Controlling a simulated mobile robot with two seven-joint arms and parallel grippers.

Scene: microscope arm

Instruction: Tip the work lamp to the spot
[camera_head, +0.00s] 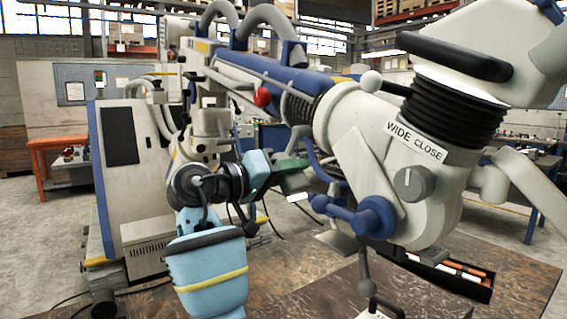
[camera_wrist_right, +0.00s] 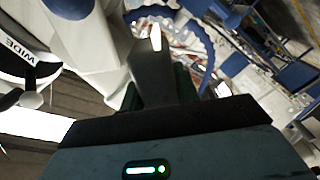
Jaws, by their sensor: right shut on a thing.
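The work lamp seems to be the large white head (camera_head: 405,165) marked "WIDE CLOSE", with a grey knob and a blue handle, on the jointed arm. I cannot be sure which part the task means. What the bar joins to is partly hidden. My left gripper is not in view.
The blue and white boom (camera_head: 270,75) runs left from the head to a white cabinet (camera_head: 135,165). A brown table top (camera_head: 330,295) lies below, with a black tray (camera_head: 455,278) of tools at right. An orange table (camera_head: 60,160) stands far left.

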